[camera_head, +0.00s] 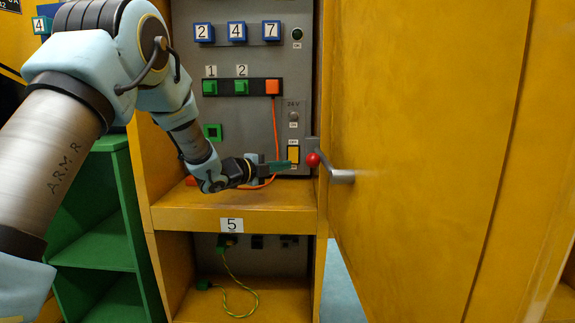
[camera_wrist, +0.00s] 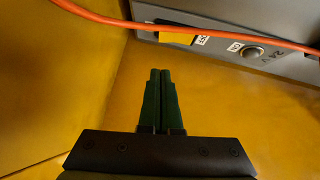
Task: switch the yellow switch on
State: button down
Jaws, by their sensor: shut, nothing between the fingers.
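The yellow switch (camera_head: 293,153) is a small upright rectangle on the grey panel, with small labels above and below it. My gripper (camera_head: 286,165) is shut and empty, its green fingers pointing right at the switch's lower edge in the head view. Whether they touch it cannot be told there. In the wrist view the shut fingertips (camera_wrist: 160,73) point towards the switch (camera_wrist: 176,39), which shows as a yellow strip at the top, with a visible gap between them. Whether the switch is on cannot be told.
An orange cable (camera_wrist: 90,14) crosses the top of the wrist view, between camera and panel. A large yellow door (camera_head: 430,150) fills the right. The wooden shelf (camera_head: 240,218) lies below my gripper.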

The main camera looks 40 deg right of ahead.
aim_at(296, 162)
jog(key=shift+w+d+f, duration=0.15)
jog(key=shift+w+d, duration=0.35)
jog(key=shift+d, duration=0.25)
jog(key=shift+w+d+f, duration=0.1)
jog(key=shift+w+d, duration=0.4)
jog(key=shift+d, duration=0.2)
jog(key=shift+w+d+f, duration=0.15)
jog(key=shift+w+d, duration=0.35)
jog(key=shift+d, duration=0.25)
jog(key=b, duration=0.1)
jog(key=f+b, duration=0.1)
jog(key=b, duration=0.1)
jog(key=shift+w+d+h, duration=0.2)
jog(key=shift+h, duration=0.1)
jog(key=shift+r+p, duration=0.3)
jog(key=shift+r, duration=0.1)
jog(key=shift+s, duration=0.1)
